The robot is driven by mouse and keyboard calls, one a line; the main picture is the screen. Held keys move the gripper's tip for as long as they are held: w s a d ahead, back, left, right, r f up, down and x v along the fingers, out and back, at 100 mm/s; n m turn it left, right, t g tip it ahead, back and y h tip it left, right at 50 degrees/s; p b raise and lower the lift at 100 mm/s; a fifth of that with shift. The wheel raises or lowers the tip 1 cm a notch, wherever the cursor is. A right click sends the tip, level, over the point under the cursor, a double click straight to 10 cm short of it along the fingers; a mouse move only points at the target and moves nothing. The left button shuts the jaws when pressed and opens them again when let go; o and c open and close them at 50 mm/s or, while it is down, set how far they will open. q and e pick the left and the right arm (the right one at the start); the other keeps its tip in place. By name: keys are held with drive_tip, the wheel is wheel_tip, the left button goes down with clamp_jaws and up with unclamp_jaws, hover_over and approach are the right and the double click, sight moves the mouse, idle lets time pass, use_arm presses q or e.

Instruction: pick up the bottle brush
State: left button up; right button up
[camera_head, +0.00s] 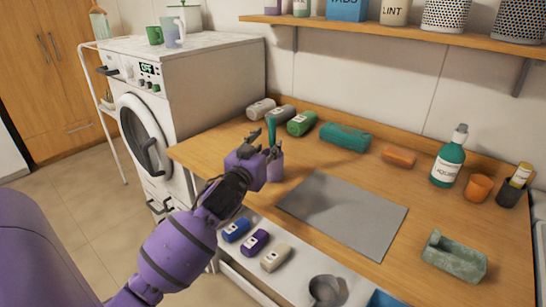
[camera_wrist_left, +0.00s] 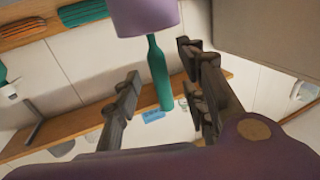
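The bottle brush (camera_head: 271,129) shows as a teal handle standing up out of a purple cup (camera_head: 275,168) on the wooden counter. Its lower end is hidden in the cup. My left gripper (camera_head: 264,146) is open at the brush, just above the cup. In the left wrist view, which is upside down, the teal handle (camera_wrist_left: 158,70) lies between the parted fingers of the left gripper (camera_wrist_left: 160,78), and the cup (camera_wrist_left: 145,15) is at the top. I cannot tell whether a finger touches the handle. My right gripper is not in view.
Several bottles, including a green one (camera_head: 302,123), lie behind the cup, with a teal block (camera_head: 345,137) to their right. A grey mat (camera_head: 345,214) lies to the right of the cup. A washing machine (camera_head: 190,90) stands left. Small containers (camera_head: 255,241) lie below the counter's front edge.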

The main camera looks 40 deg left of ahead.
sight(271, 139)
use_arm(q)
drive_tip(key=x, duration=0.4)
drive_tip(key=shift+w+d+r, duration=0.1)
drive_tip(key=shift+w+r, duration=0.05)
clamp_jaws()
